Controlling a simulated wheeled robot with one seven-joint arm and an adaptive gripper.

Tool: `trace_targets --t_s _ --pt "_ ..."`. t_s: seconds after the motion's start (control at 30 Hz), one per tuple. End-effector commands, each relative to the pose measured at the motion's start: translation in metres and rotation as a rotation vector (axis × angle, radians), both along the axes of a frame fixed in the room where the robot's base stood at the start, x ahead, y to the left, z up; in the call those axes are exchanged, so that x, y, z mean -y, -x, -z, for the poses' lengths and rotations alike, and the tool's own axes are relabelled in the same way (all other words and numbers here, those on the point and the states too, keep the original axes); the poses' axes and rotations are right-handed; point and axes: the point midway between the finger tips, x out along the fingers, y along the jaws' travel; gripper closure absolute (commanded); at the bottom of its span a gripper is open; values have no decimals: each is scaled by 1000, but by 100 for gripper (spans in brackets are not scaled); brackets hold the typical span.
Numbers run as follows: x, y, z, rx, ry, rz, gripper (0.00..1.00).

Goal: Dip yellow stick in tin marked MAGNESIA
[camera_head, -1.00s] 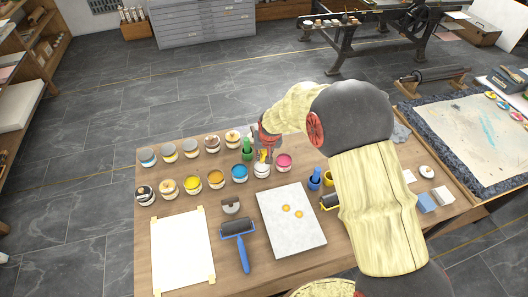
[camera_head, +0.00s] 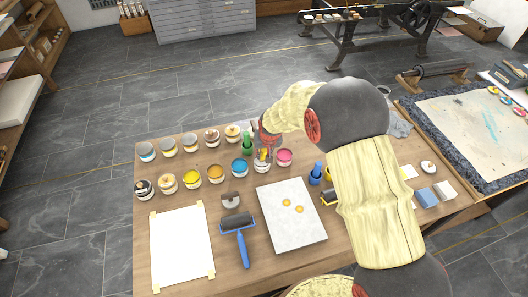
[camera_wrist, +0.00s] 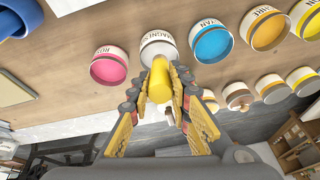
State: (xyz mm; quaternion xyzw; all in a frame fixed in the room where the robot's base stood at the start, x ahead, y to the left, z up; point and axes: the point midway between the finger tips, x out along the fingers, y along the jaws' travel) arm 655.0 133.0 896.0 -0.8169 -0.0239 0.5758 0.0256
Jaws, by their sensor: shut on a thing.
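My gripper (camera_wrist: 163,100) is shut on the yellow stick (camera_wrist: 159,82), which also shows as a small yellow spot in the head view (camera_head: 263,153). The white tin (camera_wrist: 158,44), its label partly readable as MAGNESIA, stands on the table right by the stick's far end in the wrist view. In the head view the same tin (camera_head: 262,165) is below my gripper (camera_head: 264,152), which partly covers it. The stick overlaps the tin's lower edge in the wrist view. I cannot tell whether its tip is inside the tin.
A pink tin (camera_wrist: 109,67) and a blue tin marked CYAN (camera_wrist: 211,40) flank the white one closely. Several more tins fill the table's back left. A grey slab (camera_head: 290,228) and a blue-handled roller (camera_head: 240,240) lie in front.

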Motion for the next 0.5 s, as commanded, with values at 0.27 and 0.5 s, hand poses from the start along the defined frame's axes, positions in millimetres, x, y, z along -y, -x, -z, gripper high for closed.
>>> trace_targets --t_s 0.27,0.5 --pt "0 0 2 0 0 0 100" --pt "0 0 5 0 0 0 100"
